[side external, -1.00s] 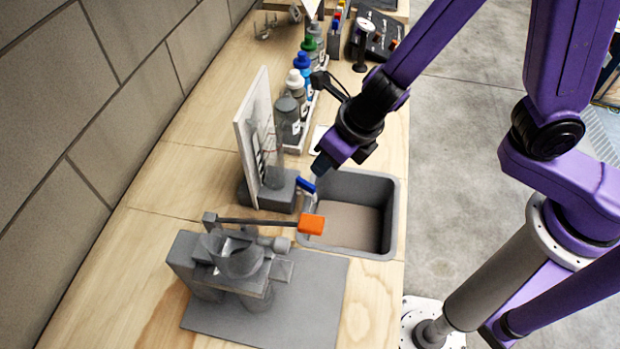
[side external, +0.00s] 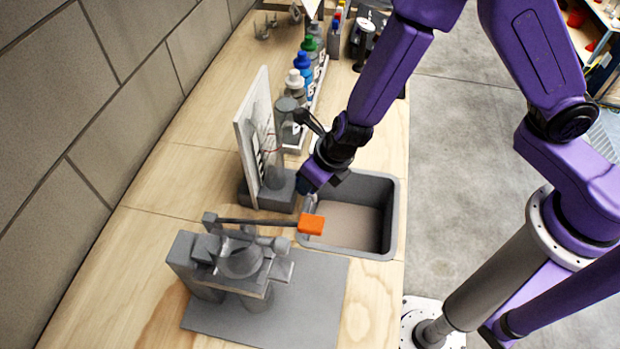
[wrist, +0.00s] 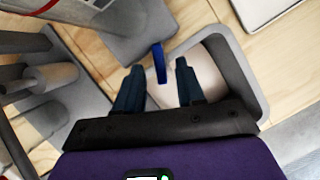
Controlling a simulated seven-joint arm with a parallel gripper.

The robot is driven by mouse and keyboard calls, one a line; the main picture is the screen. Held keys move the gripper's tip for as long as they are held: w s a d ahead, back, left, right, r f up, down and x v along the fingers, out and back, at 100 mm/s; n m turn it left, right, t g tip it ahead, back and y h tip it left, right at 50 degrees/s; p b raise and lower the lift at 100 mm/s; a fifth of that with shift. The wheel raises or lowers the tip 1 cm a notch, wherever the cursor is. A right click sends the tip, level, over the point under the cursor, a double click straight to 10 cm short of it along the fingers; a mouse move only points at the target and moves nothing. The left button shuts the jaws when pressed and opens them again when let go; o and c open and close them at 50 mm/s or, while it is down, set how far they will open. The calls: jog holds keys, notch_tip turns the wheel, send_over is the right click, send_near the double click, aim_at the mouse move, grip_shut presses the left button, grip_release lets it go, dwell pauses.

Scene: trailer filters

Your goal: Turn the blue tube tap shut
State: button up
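The blue tap handle (wrist: 159,62) shows in the wrist view, just ahead of my gripper and in line with the gap between its fingers. My gripper (wrist: 158,78) is open, its two dark fingers spread apart on either side of the handle's near end. Whether a finger touches the handle I cannot tell. In the side view my gripper (side external: 306,190) is low at the tap, over the left edge of the grey basin (side external: 392,215), and hides the blue handle. The clear tube (side external: 275,150) stands on a grey base (side external: 275,197) in front of a white board (side external: 248,135).
A grey press with a long lever and orange grip (side external: 311,224) stands close in front of my gripper, on a grey mat (side external: 315,300). Several bottles (side external: 301,75) line the bench behind. The basin is open to the right.

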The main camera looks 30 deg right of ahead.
jog(key=shift+w+a+f, duration=0.1)
jog(key=shift+w+f, duration=0.1)
jog(key=shift+f, duration=0.3)
grip_shut()
jog(key=shift+m, duration=0.3)
jog(key=shift+a+m+g+h, duration=0.15)
jog(key=shift+m+h, duration=0.55)
jog(key=shift+m, duration=1.05)
jog(key=shift+a+m+g+h, duration=0.15)
jog(key=shift+m+h, duration=0.55)
jog(key=shift+m, duration=1.1)
jog(key=shift+a+m+g+h, duration=0.15)
jog(key=shift+m+h, duration=0.55)
jog(key=shift+m, duration=1.05)
